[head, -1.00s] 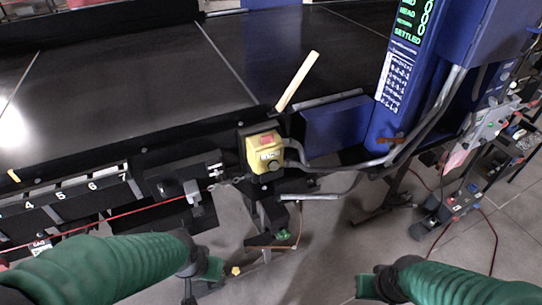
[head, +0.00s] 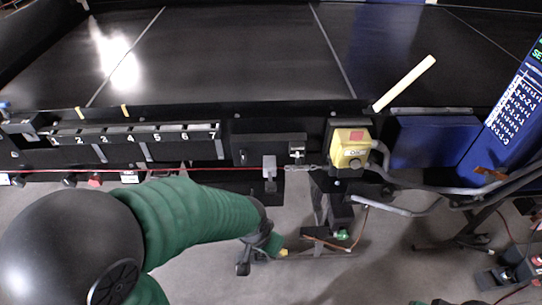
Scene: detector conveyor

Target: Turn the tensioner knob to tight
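No part in view is labelled as the tensioner knob. A small green knob-like part (head: 343,235) sits low on the dark bracket under the conveyor's front edge; its setting cannot be read. A yellow switch box (head: 350,146) on the edge has a red patch, the word ON and a dark round part. My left gripper (head: 260,260) is below the edge, left of the green part and apart from it. Its two fingers look spread, with nothing between them. Only a sliver of my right arm shows at the bottom edge; its fingers are hidden.
A red cord (head: 120,170) runs along the front to a grey latch (head: 269,170) and a chain. A numbered strip (head: 140,134) lies above it. Grey pipes and a blue panel (head: 435,141) stand right.

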